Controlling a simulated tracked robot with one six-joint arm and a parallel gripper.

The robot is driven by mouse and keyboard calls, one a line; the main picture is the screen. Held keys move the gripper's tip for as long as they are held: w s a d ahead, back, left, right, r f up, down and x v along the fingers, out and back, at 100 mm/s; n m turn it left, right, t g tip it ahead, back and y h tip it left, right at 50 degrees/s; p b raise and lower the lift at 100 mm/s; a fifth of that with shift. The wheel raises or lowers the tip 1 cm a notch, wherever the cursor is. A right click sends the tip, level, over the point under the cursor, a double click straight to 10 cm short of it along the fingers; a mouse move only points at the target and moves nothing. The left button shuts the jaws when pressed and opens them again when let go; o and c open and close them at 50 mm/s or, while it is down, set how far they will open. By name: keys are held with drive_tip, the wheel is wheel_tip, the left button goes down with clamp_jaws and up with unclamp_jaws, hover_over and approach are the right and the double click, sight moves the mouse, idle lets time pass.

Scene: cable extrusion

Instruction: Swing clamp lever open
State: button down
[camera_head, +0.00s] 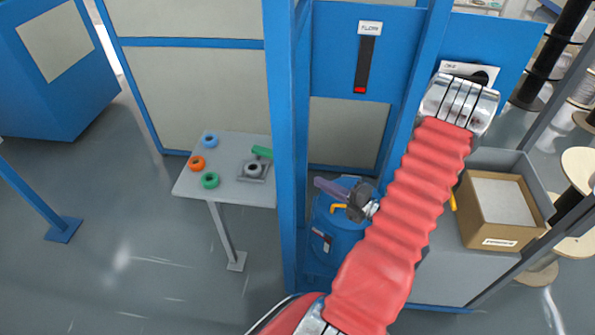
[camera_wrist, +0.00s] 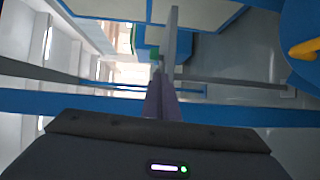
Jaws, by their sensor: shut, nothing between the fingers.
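The green lever (camera_head: 262,152) sits on a grey clamp block (camera_head: 252,170) on the small grey table (camera_head: 228,188), partly hidden by a blue post. In the wrist view, a small green part (camera_wrist: 154,53) shows just beyond the fingertips, beside the table seen nearly edge-on (camera_wrist: 172,45). My gripper (camera_head: 318,182) has purple fingers pressed together with nothing between them. In the head view it is to the right of the post and points left toward the lever, apart from it. In the wrist view the fingers (camera_wrist: 158,72) line up with the green part.
The blue post (camera_head: 285,150) stands between gripper and table in the head view. Blue, orange (camera_head: 197,163) and green rings lie on the table. A blue drum (camera_head: 340,235) with a yellow-orange handle stands below my gripper. A cardboard box (camera_head: 500,210) is at right.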

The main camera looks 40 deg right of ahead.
drive_tip(key=shift+s+a+r+n+t, duration=0.3)
drive_tip(key=shift+s+a+r, duration=0.05)
drive_tip(key=shift+w, duration=0.15)
drive_tip(key=w+a, duration=0.1)
drive_tip(key=w, duration=0.8)
drive_tip(key=shift+w+a, duration=0.3)
drive_tip(key=shift+d, duration=0.1)
